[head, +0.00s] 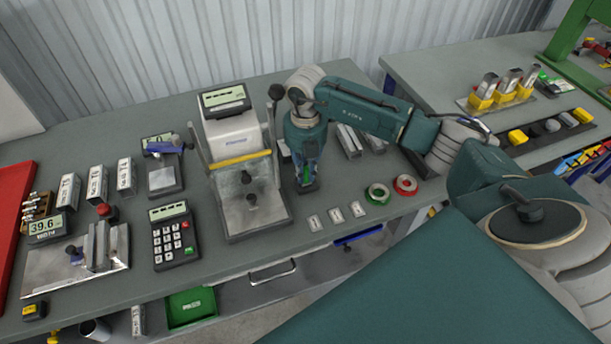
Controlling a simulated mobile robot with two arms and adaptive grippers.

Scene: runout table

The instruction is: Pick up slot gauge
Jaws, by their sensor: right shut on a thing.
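My right gripper (306,184) points down over the grey table, just right of the press-like tester with the white head. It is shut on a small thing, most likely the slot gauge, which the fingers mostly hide. I cannot make out its shape or whether it touches the table. My left gripper is not in view.
The tester (237,140) stands close on the left, its lever near my wrist. Metal bars (349,141) lie behind the gripper. Small pale plates (336,216), a green ring (377,194) and a red ring (405,184) lie towards the front edge. A keypad (173,238) stands left.

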